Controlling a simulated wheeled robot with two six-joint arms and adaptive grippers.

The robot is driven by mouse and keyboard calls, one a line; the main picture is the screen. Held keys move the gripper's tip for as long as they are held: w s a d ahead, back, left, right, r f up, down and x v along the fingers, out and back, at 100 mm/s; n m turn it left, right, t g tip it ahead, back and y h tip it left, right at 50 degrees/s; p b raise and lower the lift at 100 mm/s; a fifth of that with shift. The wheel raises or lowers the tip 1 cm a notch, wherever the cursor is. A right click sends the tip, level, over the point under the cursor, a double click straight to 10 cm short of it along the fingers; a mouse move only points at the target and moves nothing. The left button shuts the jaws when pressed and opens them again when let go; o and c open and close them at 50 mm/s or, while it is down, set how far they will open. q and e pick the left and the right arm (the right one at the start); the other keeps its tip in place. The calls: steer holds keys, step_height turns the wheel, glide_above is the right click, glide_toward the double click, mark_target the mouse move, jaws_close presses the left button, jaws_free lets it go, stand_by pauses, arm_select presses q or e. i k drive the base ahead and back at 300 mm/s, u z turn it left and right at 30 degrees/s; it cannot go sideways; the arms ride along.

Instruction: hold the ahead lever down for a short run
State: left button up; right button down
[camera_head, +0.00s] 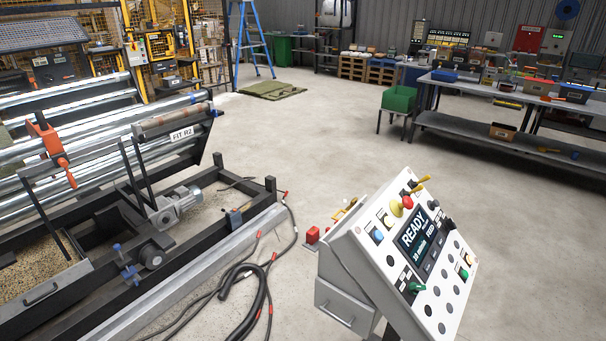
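A white control console (347,262) stands tilted at lower centre right. Its dark screen (416,236) reads READY above a smaller line. A yellow-handled lever (421,183) sticks up at the console's far edge. I cannot tell from any label whether it is the ahead lever. A red mushroom button (407,202) with a yellow part beside it, a green switch (415,287) and several black knobs and round buttons are on the face. Neither of my grippers is in view, and nothing is touching the console.
A roller machine (98,160) with an orange-red handle (52,150) fills the left. Black cables (262,290) lie on the floor between it and the console. A long workbench (480,92) stands at back right beside a green bin (398,99). The middle floor is clear.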

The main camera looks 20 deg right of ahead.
mark_target(414, 184)
steer(key=z, duration=1.2)
